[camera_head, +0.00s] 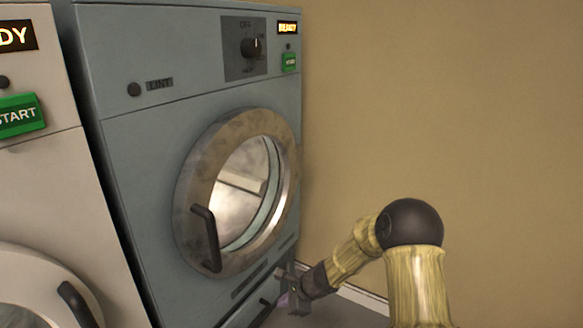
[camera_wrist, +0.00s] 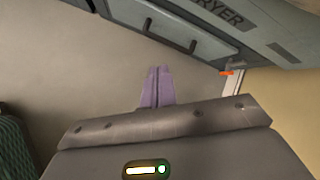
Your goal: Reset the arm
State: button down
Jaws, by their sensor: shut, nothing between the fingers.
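My gripper (camera_head: 287,299) is low in front of the blue-grey dryer (camera_head: 150,150), near its lower right edge and below the round door (camera_head: 238,192). In the wrist view its two purple fingers (camera_wrist: 156,87) lie together, with nothing seen between them. My arm reaches in from the lower right of the head view, bent at a dark round joint. In the head view the fingertips are small and hard to make out against the dryer's lower front.
The dryer's round door looks closed, with a dark handle (camera_head: 207,238). A white machine (camera_head: 45,190) stands close on the left. A beige wall (camera_head: 440,110) is at the right. The wrist view shows grey floor (camera_wrist: 60,60) and a dark green ribbed object (camera_wrist: 14,150).

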jog(key=s+d+r+n+h+p, duration=0.2)
jog(key=s+d+r+n+p, duration=0.2)
jog(key=s+d+r+n, duration=0.35)
jog(key=s+d+r+n+g+h+p, duration=0.1)
jog(key=s+d+r+n+h+p, duration=0.2)
jog(key=s+r, duration=0.65)
jog(key=s+d+r+n+h+p, duration=0.1)
jog(key=s+d+r+n+p, duration=0.3)
jog(key=s+d+r+n, duration=0.4)
notch_tip(320, 180, up, 38)
jog(key=w+a+m+p, duration=0.1)
jog(key=p, duration=3.5)
jog(key=shift+f+p, duration=0.15)
jog(key=shift+p, duration=0.25)
jog(key=shift+a+m, duration=0.1)
jog(key=shift+m, duration=0.15)
